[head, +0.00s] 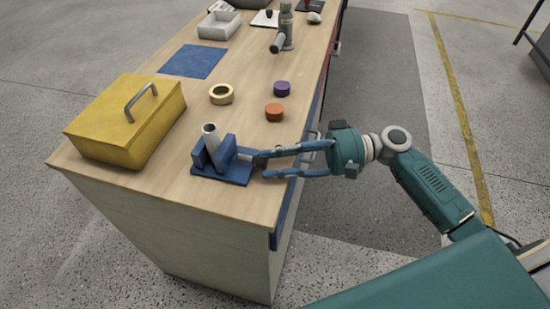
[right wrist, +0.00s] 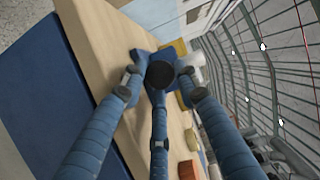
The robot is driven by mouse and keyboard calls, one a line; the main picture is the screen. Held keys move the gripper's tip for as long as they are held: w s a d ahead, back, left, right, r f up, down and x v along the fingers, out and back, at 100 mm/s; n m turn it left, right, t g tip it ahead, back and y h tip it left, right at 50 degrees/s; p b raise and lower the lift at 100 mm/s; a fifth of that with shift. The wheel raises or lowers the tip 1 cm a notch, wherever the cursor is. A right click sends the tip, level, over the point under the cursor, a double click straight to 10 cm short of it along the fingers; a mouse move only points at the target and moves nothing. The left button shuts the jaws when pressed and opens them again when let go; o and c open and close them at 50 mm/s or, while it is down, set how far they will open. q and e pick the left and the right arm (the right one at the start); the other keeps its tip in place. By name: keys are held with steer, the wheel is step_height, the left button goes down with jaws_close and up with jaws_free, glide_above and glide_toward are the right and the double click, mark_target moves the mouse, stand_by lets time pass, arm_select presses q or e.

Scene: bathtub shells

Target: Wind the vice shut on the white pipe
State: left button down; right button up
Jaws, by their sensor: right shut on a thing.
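The blue vice (head: 235,173) stands on the near end of the bench. The white pipe (head: 210,133) stands between its jaws, tilted a little to the left. Whether the jaws touch the pipe is too small to tell. My right gripper (head: 264,166) reaches in from the right and is shut on the vice's dark round knob (right wrist: 160,74). In the right wrist view its fingers surround the knob, and the vice body behind is mostly hidden. My left gripper is not in view.
A yellow box (head: 118,120) with a grey handle stands left of the vice. A yellow tape ring (head: 221,94), an orange cap (head: 274,112) and a purple cap (head: 282,88) lie behind it. A blue mat (head: 193,61) and a white tray (head: 219,26) are farther back.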

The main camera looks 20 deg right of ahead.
steer(key=shift+w+r, duration=0.1)
steer(key=shift+r, duration=0.15)
steer(key=o, duration=1.1)
steer(key=shift+a+f, duration=0.1)
steer(key=shift+a, duration=0.05)
steer(key=shift+d+f, duration=0.1)
steer(key=shift+d, duration=0.5)
steer(key=v, duration=1.1)
steer(key=shift+a, duration=0.1)
